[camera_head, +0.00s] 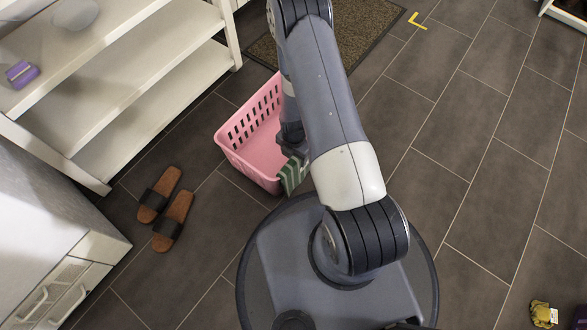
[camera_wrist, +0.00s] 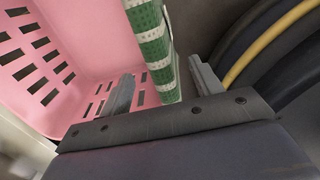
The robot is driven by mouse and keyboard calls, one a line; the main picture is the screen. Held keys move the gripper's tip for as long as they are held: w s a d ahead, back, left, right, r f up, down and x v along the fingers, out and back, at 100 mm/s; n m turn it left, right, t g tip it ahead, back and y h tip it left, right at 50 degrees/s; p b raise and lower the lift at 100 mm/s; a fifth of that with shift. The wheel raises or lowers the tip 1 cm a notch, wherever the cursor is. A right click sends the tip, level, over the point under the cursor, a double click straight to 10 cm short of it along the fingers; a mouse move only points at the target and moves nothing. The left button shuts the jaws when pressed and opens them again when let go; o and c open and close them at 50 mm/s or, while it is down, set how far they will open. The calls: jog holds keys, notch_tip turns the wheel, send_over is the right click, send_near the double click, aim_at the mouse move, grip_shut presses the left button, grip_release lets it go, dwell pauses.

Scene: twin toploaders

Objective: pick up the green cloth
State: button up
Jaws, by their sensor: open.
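The green cloth (camera_head: 293,176), striped green and white, hangs over the near right rim of the pink basket (camera_head: 232,146) in the head view. In the wrist view the cloth (camera_wrist: 152,42) runs as a narrow upright band along the edge of the pink basket (camera_wrist: 75,30). My gripper (camera_wrist: 160,74) is open, with one finger to the left of the cloth and one to the right. The cloth lies between the fingers and they stand apart from it. In the head view my arm hides part of the basket and most of the gripper.
Brown sandals (camera_head: 165,208) lie on the tiled floor left of the basket. White shelves (camera_head: 130,75) with a purple item (camera_head: 22,74) stand at the upper left. A white cabinet (camera_head: 60,285) is at the lower left. A doormat (camera_head: 365,25) lies behind. The floor at right is mostly clear.

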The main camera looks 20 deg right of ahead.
aim_at(295, 158)
jog(key=f+b, duration=0.1)
jog(key=f, duration=0.1)
jog(key=f+b, duration=0.1)
jog(key=f, duration=0.2)
jog(key=shift+w+d+f+b, duration=0.15)
jog(key=shift+w+f+b, duration=0.05)
jog(key=shift+f+b, duration=0.15)
jog(key=shift+r, duration=0.1)
grip_shut()
dwell(0.3)
